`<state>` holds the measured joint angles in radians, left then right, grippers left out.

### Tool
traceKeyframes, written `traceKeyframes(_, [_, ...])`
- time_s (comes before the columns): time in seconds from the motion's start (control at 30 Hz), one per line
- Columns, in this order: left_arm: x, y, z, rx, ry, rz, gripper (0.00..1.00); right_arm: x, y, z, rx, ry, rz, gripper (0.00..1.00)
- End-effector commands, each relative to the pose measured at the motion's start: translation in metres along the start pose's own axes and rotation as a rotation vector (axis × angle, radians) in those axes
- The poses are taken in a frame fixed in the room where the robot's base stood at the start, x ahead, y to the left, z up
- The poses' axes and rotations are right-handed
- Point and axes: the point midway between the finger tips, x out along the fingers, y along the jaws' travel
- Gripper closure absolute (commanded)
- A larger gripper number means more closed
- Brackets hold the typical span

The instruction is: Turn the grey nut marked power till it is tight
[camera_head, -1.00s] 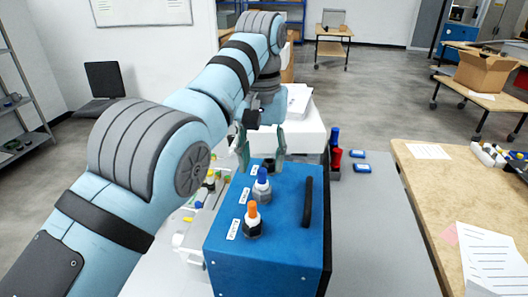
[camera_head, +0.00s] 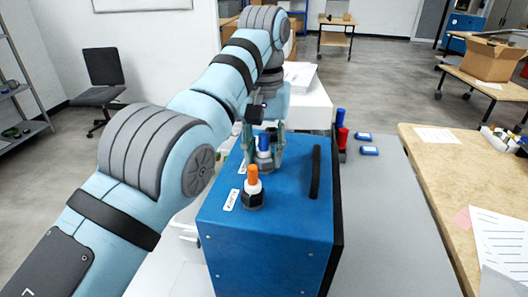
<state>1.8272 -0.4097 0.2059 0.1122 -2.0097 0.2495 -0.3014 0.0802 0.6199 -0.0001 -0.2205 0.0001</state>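The blue analyser box (camera_head: 270,235) stands on the grey table with a row of plugs and nuts on its top. The near plug has an orange tip (camera_head: 252,177) over a dark grey nut (camera_head: 253,199). Behind it is a plug with a blue tip (camera_head: 264,142) on a grey nut. My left gripper (camera_head: 263,157) points down with a finger on each side of this blue-tipped plug. The fingers look apart, with gaps beside the plug. White labels (camera_head: 231,200) lie beside the nuts, too small to read surely. The farthest fitting is hidden behind my gripper. My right gripper is out of view.
A black handle (camera_head: 315,172) rises along the box top's right side. Red (camera_head: 342,137) and blue (camera_head: 340,118) plugs stand behind the box, with small blue boxes (camera_head: 369,151) beside them. The grey table (camera_head: 385,215) is clear on the right. A wooden bench (camera_head: 430,165) stands farther right.

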Motion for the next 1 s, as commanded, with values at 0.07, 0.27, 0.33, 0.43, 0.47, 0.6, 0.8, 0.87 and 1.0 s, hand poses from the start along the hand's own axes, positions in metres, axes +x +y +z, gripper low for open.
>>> traceKeyframes(0.07, [-0.0002, 0.0001, 0.0002, 0.001, 0.000, 0.000, 1.00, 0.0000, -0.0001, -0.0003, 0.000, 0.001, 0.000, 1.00])
traceKeyframes(0.27, [0.0000, 0.0004, 0.0006, 0.349, 0.000, 0.000, 1.00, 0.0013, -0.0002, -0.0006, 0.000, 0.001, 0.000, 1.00])
traceKeyframes(0.33, [0.0001, 0.0004, 0.0010, 0.597, -0.001, 0.000, 1.00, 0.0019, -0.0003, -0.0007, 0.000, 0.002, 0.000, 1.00])
traceKeyframes(0.43, [0.0002, 0.0004, 0.0013, 0.950, -0.001, 0.001, 1.00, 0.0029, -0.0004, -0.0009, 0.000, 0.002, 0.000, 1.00])
traceKeyframes(0.47, [0.0002, 0.0005, 0.0015, 1.056, -0.001, 0.001, 1.00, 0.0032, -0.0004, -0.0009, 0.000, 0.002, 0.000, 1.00])
traceKeyframes(0.6, [0.0001, 0.0006, 0.0019, 1.549, -0.001, 0.001, 1.00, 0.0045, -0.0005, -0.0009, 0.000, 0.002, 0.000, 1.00])
traceKeyframes(0.8, [-0.0005, 0.0008, 0.0023, 2.061, 0.001, 0.000, 1.00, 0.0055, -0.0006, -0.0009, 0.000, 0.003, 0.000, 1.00])
traceKeyframes(0.87, [-0.0007, 0.0008, 0.0023, 2.100, 0.001, 0.000, 1.00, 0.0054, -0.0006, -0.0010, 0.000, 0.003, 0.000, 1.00])
traceKeyframes(1.0, [-0.0011, 0.0008, 0.0022, 2.104, 0.002, 0.000, 1.00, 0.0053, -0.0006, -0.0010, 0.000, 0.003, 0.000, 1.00])
